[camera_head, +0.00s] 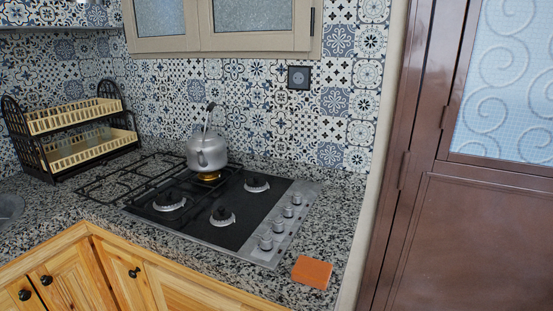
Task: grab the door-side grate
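The gas hob (250,218) is set in the speckled counter, with its knobs along the right, door-side edge. Its two right-hand burners show bare, with no grate over them. Black wire grate bars (112,184) spread over the left part of the hob and onto the counter left of it. They seem to overlap, and I cannot tell clearly where one grate ends and another begins. A grey kettle (207,152) stands at the back of the hob over a gold-coloured burner, close to the bars. Neither of my grippers is in view.
An orange block (311,272) lies on the counter by the hob's front right corner. A two-tier black dish rack (72,132) stands at the back left. A brown door (480,240) is at the right. Some counter (325,215) right of the hob is clear.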

